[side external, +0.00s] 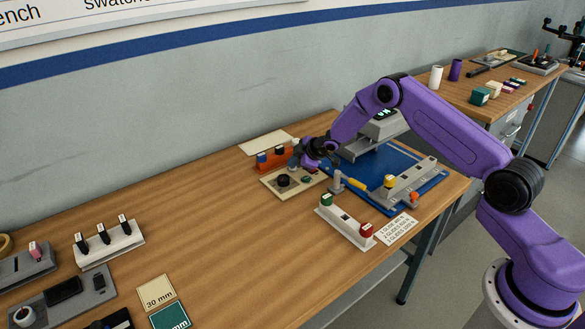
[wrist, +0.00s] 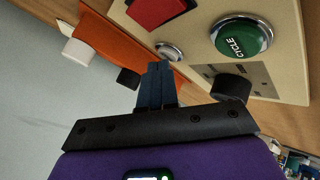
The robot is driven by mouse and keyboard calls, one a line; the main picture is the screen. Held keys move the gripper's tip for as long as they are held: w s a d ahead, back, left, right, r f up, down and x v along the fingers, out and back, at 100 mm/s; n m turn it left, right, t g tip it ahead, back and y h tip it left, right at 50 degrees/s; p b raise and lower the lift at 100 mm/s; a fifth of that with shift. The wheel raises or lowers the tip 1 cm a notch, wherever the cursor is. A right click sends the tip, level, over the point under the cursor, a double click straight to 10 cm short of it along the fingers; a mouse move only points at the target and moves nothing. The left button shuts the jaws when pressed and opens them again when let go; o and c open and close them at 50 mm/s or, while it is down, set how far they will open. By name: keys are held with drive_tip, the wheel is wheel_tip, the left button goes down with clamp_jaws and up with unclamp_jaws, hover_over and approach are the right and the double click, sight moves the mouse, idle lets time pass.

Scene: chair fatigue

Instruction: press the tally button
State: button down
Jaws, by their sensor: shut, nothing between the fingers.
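A cream control panel (wrist: 280,85) fills the top right of the wrist view. It carries a green button marked CYCLE (wrist: 242,36), a red square piece (wrist: 155,10), a black knob (wrist: 230,88) and a small round metal button (wrist: 169,49). No label reading tally is legible, so I cannot tell for certain which is the tally button. My gripper (wrist: 158,66) is shut and empty, its dark blue fingertips close to the small metal button. Contact cannot be told. In the side external view, the panel (side external: 268,181) lies under my gripper (side external: 293,166), which hides part of it.
An orange rack (side external: 262,161) stands just behind the panel. A blue mat (side external: 374,168) with a grey fixture (side external: 410,181) is to its right. A white block with green and red buttons (side external: 345,223) stands in front. The bench between the panel and the left-hand racks is clear.

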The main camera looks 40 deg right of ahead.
sight(294, 169)
idle(0.6)
drive_tip(key=shift+r, duration=0.65)
drive_tip(key=shift+r, duration=2.55)
